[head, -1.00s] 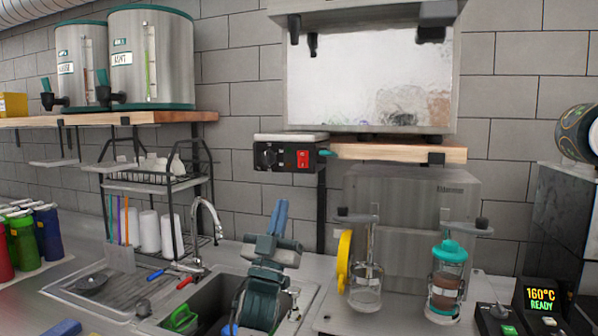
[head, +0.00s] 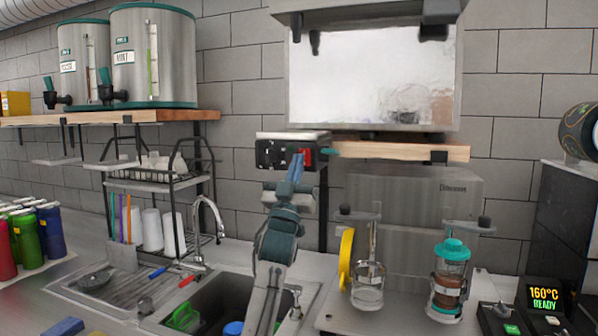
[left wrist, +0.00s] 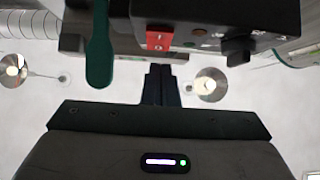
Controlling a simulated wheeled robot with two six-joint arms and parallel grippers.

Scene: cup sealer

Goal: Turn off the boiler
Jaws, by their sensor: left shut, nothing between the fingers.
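The boiler (head: 372,80) is a large metal box with a pale shiny front on a wooden wall shelf. A black control box (head: 272,155) with a dark knob and a red rocker switch (head: 308,155) hangs at the left end of that shelf. My left gripper (head: 297,160) is shut and empty, its blue-grey fingertips pointing up right at the switch and partly covering its left side. In the left wrist view the red switch (left wrist: 158,39) lies just beyond the closed fingertips (left wrist: 160,72); whether they touch it I cannot tell. My right gripper is out of view.
A teal lever (head: 329,152) sticks out right beside the switch and also shows in the left wrist view (left wrist: 100,50). A dish rack (head: 160,180) stands left of my arm, above the sink (head: 205,295). Glass presses (head: 448,275) stand at right.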

